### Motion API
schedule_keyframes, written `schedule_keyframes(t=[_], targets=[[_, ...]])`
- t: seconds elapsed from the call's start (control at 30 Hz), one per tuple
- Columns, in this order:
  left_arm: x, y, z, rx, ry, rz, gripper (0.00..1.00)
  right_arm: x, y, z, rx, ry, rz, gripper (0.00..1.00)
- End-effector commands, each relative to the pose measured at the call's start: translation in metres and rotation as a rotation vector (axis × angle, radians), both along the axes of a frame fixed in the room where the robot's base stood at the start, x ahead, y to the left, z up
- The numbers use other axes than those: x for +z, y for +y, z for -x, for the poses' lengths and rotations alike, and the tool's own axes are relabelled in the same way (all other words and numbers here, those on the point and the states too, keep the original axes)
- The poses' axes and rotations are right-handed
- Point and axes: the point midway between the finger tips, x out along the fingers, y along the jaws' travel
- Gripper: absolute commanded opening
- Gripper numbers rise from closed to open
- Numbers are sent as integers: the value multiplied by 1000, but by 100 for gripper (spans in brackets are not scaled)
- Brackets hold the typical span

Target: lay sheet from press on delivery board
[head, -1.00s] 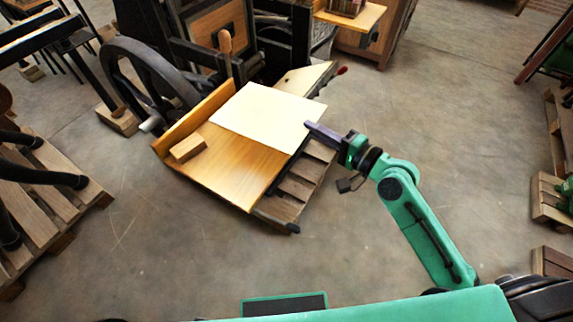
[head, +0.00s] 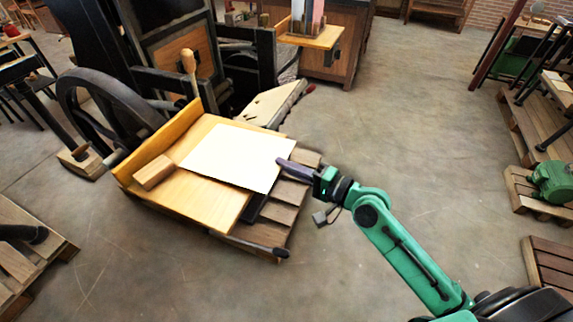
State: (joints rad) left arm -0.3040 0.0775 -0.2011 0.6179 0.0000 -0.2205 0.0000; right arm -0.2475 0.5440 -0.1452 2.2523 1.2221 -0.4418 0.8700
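The pale cream sheet (head: 237,155) lies flat over the right part of the wooden delivery board (head: 196,203), and its right edge reaches past the board's edge. Whether all of it rests on the board or part is held just above, I cannot tell. My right gripper (head: 283,163) is at the middle of the sheet's right edge, its dark fingers together and apparently pinching that edge. The press (head: 178,55) stands behind the board. My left gripper is out of view.
A wooden block (head: 153,172) sits on the board's left part, beside its raised yellow back rail (head: 160,140). A slatted pallet (head: 283,212) lies under the board. A flywheel (head: 75,110) stands at left. Open concrete floor lies to the right.

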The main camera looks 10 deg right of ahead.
Motion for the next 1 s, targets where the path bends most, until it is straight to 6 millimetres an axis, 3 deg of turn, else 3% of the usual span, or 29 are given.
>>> schedule_keyframes(t=[0.4,0.43,0.5,0.53,0.73,0.8,1.0], targets=[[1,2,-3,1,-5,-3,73,0,0,0,0,0,0,0],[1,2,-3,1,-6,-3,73,0,0,0,0,1,-1,6],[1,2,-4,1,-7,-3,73,0,0,0,0,1,0,33],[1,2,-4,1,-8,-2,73,0,0,0,0,1,0,37],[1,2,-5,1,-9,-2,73,0,0,0,0,1,-1,37],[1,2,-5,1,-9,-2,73,0,0,0,0,1,0,45],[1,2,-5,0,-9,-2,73,0,0,0,0,1,0,45]])
